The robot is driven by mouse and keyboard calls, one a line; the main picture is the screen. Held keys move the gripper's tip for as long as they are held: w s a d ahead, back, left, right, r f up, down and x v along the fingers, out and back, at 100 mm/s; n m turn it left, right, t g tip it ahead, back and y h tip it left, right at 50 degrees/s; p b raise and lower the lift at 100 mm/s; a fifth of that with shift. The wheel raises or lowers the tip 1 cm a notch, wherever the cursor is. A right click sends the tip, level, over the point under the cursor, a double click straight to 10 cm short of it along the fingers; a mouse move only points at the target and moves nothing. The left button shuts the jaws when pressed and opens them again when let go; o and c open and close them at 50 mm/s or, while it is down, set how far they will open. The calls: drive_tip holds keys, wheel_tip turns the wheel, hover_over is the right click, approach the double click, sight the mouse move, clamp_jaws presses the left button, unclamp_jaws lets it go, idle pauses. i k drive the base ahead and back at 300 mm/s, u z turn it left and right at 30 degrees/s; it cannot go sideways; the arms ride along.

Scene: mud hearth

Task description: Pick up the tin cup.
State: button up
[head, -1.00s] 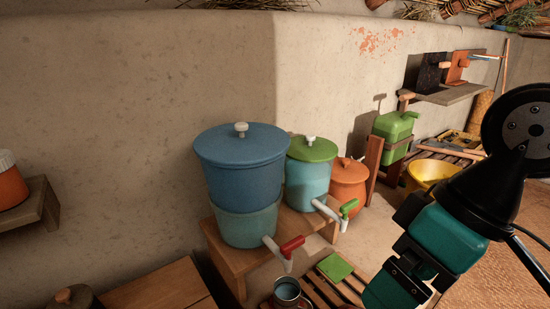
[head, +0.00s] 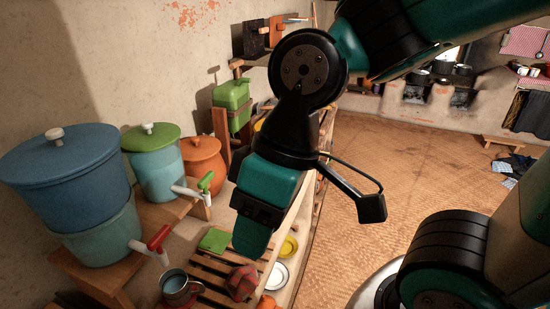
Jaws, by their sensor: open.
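The tin cup (head: 174,287) is a small grey metal cup with a bluish inside. It stands upright near the lower edge of the head view, below the red-handled tap (head: 152,244) of the large blue water container (head: 68,190). My gripper (head: 251,246) points down to the right of the cup and appears higher than it, apart from it. It is open, and nothing shows between its fingers. Only one teal finger shows clearly; the other is hidden behind it or overlaps it.
A slatted wooden rack (head: 212,277) lies beside the cup, with a green block (head: 214,240) and a dark red patterned object (head: 241,283) nearby. A green-lidded container (head: 155,165) and an orange pot (head: 203,160) stand behind. A white plate (head: 277,274) is at right. The woven floor (head: 370,170) is open.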

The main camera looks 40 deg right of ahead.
sight(174, 284)
drive_tip(key=k, duration=0.45)
drive_tip(key=z, duration=1.55)
drive_tip(key=k, duration=0.65)
drive_tip(key=u, duration=0.75)
drive_tip(key=i, duration=0.5)
drive_tip(key=u, duration=1.3)
drive_tip(key=i, duration=0.4)
drive_tip(key=z, duration=0.5)
